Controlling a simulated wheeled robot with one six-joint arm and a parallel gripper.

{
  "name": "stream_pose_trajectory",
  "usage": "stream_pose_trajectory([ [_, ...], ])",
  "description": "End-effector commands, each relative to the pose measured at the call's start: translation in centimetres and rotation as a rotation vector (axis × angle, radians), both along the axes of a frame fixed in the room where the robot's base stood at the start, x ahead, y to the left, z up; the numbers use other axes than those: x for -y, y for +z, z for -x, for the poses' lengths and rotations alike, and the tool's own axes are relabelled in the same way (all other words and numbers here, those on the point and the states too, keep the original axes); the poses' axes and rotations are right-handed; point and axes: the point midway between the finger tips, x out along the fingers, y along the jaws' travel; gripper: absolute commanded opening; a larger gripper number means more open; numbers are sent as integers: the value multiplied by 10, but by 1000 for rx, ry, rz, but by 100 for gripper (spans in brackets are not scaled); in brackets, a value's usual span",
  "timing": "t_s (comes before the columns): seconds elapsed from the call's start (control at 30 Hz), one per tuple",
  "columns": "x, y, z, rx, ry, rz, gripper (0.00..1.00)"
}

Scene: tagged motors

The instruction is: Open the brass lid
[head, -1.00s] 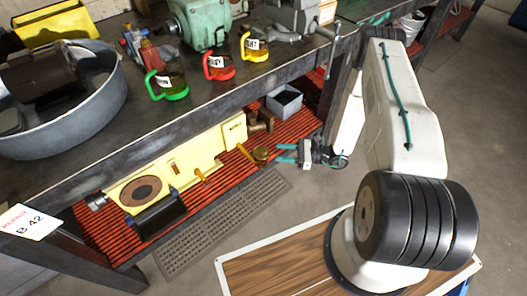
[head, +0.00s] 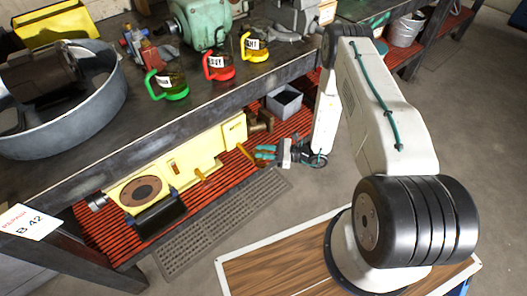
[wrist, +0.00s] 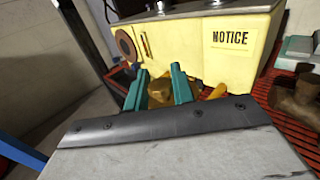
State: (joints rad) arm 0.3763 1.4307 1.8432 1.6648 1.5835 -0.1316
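The brass lid (wrist: 160,93) is a small round brass-coloured piece low in front of a yellow machine (wrist: 195,45). In the wrist view it shows between the two teal fingers of my gripper (wrist: 158,72). The fingers stand apart, one on each side of it; I cannot tell whether they touch it. In the head view my gripper (head: 262,152) reaches in from the right at the lower shelf, and its fingers cover most of the lid. The yellow machine (head: 180,168) lies on that shelf with an orange-yellow lever (head: 245,152) close to the fingertips.
A grey bin (head: 285,101) and a brown pipe fitting (head: 262,121) are behind my gripper. A floor grate (head: 225,225) lies in front.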

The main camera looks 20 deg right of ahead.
Motion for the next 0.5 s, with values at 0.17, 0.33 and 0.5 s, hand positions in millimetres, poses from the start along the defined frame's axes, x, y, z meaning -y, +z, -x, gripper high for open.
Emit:
stream_pose_trajectory([
  [0.17,0,0,0,0,0,1,0],
  [0.33,0,1,-1,-21,0,7,0],
  [0.5,-1,5,-3,-83,0,30,0],
])
